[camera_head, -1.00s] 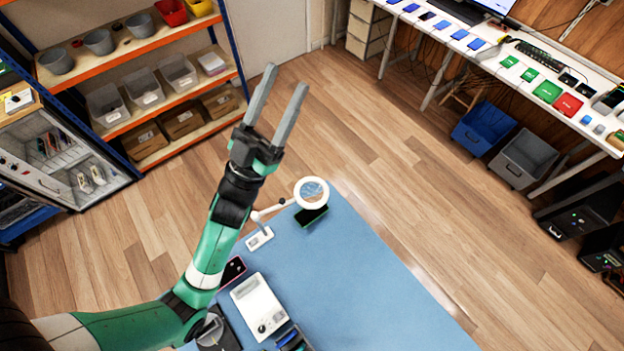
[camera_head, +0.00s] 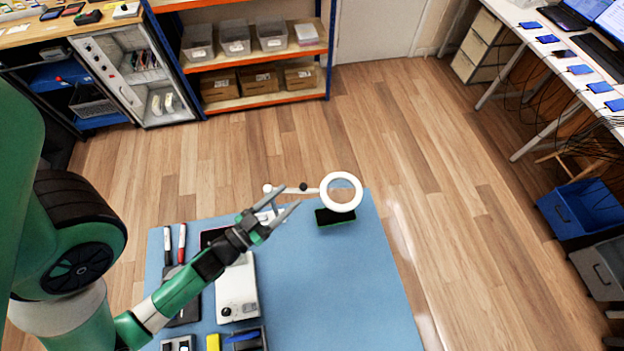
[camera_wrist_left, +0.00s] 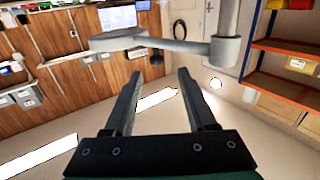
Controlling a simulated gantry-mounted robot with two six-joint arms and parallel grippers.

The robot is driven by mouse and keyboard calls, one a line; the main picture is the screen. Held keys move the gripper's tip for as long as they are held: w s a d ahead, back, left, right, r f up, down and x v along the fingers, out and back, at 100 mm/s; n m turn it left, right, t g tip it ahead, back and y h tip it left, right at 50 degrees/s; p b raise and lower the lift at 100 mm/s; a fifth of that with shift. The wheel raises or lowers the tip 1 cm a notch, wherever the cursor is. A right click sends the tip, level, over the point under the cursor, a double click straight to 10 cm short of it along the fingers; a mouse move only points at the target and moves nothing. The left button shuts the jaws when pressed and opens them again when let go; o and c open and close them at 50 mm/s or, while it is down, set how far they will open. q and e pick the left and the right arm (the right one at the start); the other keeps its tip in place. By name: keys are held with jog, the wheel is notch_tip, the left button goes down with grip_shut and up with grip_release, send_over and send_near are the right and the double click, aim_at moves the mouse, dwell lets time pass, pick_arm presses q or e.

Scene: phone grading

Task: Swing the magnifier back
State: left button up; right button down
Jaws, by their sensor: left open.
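The magnifier (camera_head: 357,203) is a white ring on a white jointed arm (camera_head: 305,190). In the head view its ring hangs over a dark phone with a green edge (camera_head: 336,217) near the mat's far edge. My left gripper (camera_head: 287,199) is open and empty, with its fingertips close to the magnifier's arm, left of the ring. In the left wrist view the grey magnifier arm (camera_wrist_left: 165,44) crosses just beyond the two open fingers (camera_wrist_left: 158,82). I cannot tell whether they touch. The magnifier's base is partly hidden behind the gripper. My right gripper is not in view.
The blue mat (camera_head: 330,290) is clear on its right side. A white device (camera_head: 237,292) lies under my left arm, with pens (camera_head: 168,245) and a yellow block (camera_head: 213,342) nearby. An orange shelf (camera_head: 255,97) stands behind, and a blue bin (camera_head: 583,208) sits at the right.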

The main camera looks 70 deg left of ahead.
aim_at(303, 185)
pick_arm(q)
jog(key=x, duration=0.9)
jog(key=shift+w, duration=0.3)
jog(key=shift+f, duration=0.15)
grip_shut()
dwell(0.7)
